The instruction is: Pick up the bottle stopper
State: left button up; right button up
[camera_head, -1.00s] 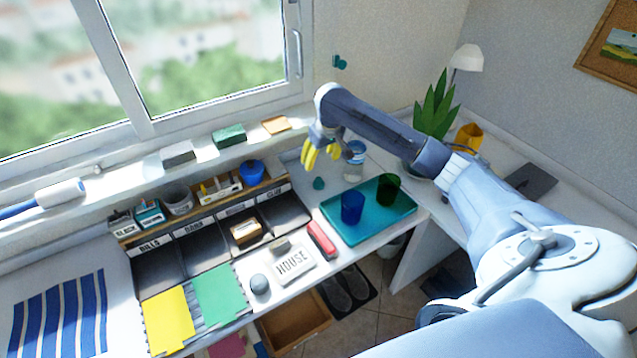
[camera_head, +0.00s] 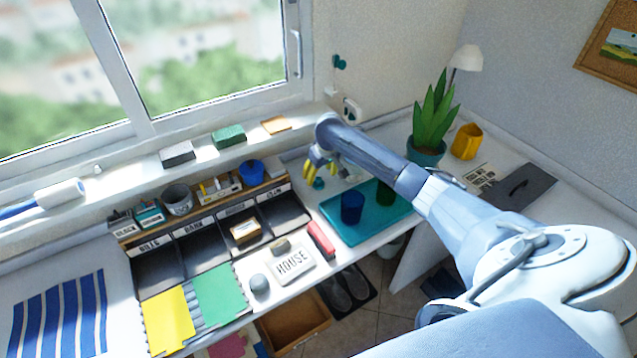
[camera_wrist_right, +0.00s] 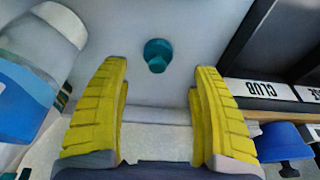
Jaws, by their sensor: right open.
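The bottle stopper (camera_head: 319,184) is a small teal piece on the white desk, left of the teal tray. In the right wrist view the stopper (camera_wrist_right: 157,55) lies ahead, between the lines of the two yellow fingers. My right gripper (camera_head: 323,169) is open and empty, with its fingers pointing down just above the stopper. The open fingers also show in the right wrist view (camera_wrist_right: 160,66), one on each side, apart from the stopper. A clear bottle with a blue part (camera_wrist_right: 22,98) is close to the left finger. My left gripper is not in view.
The teal tray (camera_head: 340,231) holds a blue cup (camera_head: 352,207) and a dark green cup (camera_head: 386,194). The black sorter with labelled compartments (camera_head: 284,214) stands left of the stopper. A blue cup-like thing (camera_wrist_right: 284,142) sits at right in the wrist view. A potted plant (camera_head: 426,150) stands behind my arm.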

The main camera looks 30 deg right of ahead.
aim_at(319, 179)
jog(key=shift+d+x, duration=0.2)
jog(key=shift+x, duration=2.55)
jog(key=shift+o, duration=0.3)
jog(key=c, duration=1.1)
jog(key=shift+o, duration=0.2)
jog(key=shift+r, duration=0.15)
